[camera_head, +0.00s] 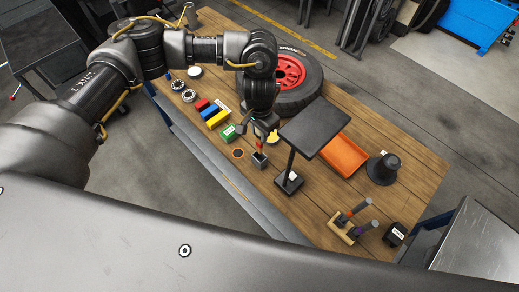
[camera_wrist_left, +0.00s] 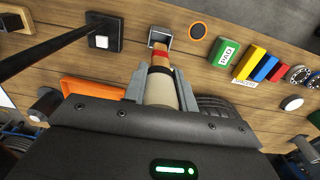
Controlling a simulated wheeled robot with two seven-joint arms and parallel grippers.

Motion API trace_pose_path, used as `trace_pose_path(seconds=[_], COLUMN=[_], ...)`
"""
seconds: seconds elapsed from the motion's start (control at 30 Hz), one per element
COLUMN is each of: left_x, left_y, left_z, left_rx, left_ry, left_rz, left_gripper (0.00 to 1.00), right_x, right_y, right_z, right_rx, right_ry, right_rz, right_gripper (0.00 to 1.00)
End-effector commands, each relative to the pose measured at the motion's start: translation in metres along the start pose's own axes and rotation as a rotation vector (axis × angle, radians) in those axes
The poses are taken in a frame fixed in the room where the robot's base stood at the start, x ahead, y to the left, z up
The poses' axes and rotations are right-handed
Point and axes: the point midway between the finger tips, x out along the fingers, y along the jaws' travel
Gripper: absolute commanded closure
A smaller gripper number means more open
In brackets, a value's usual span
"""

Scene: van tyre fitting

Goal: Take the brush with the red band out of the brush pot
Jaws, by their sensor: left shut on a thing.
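My left gripper (camera_head: 256,134) is shut on the brush with the red band (camera_wrist_left: 163,88). In the left wrist view its fingers close on the brush's pale, wide part, below a black band. The red band and a short wooden end lie beyond the fingers, toward the brush pot (camera_wrist_left: 167,34). The brush pot also shows in the head view (camera_head: 259,161), a small dark square pot with the red band just above it. The wooden end overlaps the pot's mouth; I cannot tell how deep it sits. My right gripper is not in view.
A black stand with a flat top (camera_head: 315,127) rises close right of the pot. An orange tray (camera_head: 344,155) lies behind it. A green box (camera_head: 227,134) and an orange-rimmed disc (camera_head: 238,153) are on the left. A tyre (camera_head: 312,90) lies behind.

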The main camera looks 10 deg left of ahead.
Motion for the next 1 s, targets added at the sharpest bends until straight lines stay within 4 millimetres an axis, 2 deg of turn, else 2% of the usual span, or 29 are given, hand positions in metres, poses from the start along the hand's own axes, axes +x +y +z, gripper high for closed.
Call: trace_pose_path(seconds=[0.33, 1.0], left_x=[-0.004, -0.057], left_y=[0.000, 0.000], left_z=[0.000, 0.000], left_rx=[0.001, 0.000], left_ry=[0.001, 0.001], left_rz=[-0.001, -0.001], left_gripper=[1.00, 1.00], right_x=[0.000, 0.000], right_y=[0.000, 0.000], right_z=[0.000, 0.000], right_rx=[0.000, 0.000], right_ry=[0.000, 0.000], right_rz=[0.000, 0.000], right_gripper=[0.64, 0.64])
